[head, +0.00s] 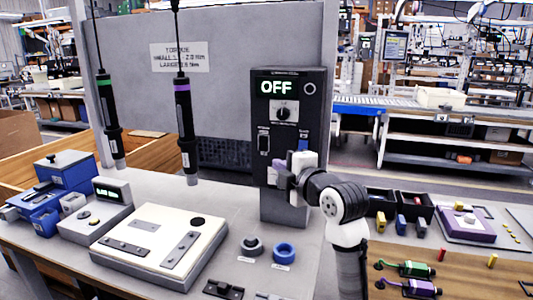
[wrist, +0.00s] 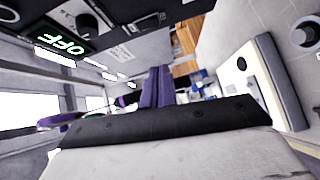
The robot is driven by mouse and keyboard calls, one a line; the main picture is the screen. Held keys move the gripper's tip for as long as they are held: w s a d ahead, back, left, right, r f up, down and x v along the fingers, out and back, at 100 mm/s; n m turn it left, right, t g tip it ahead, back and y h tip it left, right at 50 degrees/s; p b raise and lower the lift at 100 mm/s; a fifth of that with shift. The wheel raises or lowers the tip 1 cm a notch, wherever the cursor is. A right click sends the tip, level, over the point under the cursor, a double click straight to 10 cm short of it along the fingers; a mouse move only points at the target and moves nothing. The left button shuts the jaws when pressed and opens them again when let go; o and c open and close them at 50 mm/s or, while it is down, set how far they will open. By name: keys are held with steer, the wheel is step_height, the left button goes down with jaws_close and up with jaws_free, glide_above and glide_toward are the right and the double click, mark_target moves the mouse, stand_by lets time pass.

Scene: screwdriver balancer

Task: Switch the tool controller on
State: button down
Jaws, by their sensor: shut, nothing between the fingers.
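The tool controller (head: 290,92) is a dark upright box on a grey stand, with a green display (head: 277,87) reading OFF. Below the display is a round knob (head: 284,112), and lower left a dark rocker switch (head: 264,142). In the wrist view the display (wrist: 60,46) also reads OFF, tilted, with a switch (wrist: 146,22) to its right. My gripper (head: 302,147) is in front of the controller's lower right front and hides part of it. Its purple fingers (wrist: 158,86) are together and empty. I cannot tell whether they touch the panel.
Two hanging screwdrivers (head: 185,125) (head: 110,125) are left of the controller. A white fixture plate (head: 160,245) lies on the table (head: 225,265) below them. A blue ring (head: 284,251) and a grey one (head: 251,245) sit in front of the stand. Dark bins (head: 412,205) stand at right.

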steer(key=p, duration=0.3)
glide_toward(261, 149)
steer(key=w+a, duration=0.2)
steer(key=a, duration=0.3)
steer(key=w, duration=0.1)
steer(key=w+d+p, duration=0.1)
steer(key=w, duration=0.1)
steer(key=shift+w+d+f, duration=0.15)
steer(key=shift+d+f, duration=0.05)
steer(key=shift+d, duration=0.2)
steer(key=shift+w+f+b, duration=0.15)
steer(key=shift+f+b, duration=0.25)
steer(key=shift+b, duration=0.45)
steer(key=shift+w+d+r, duration=0.1)
steer(key=shift+r, duration=0.2)
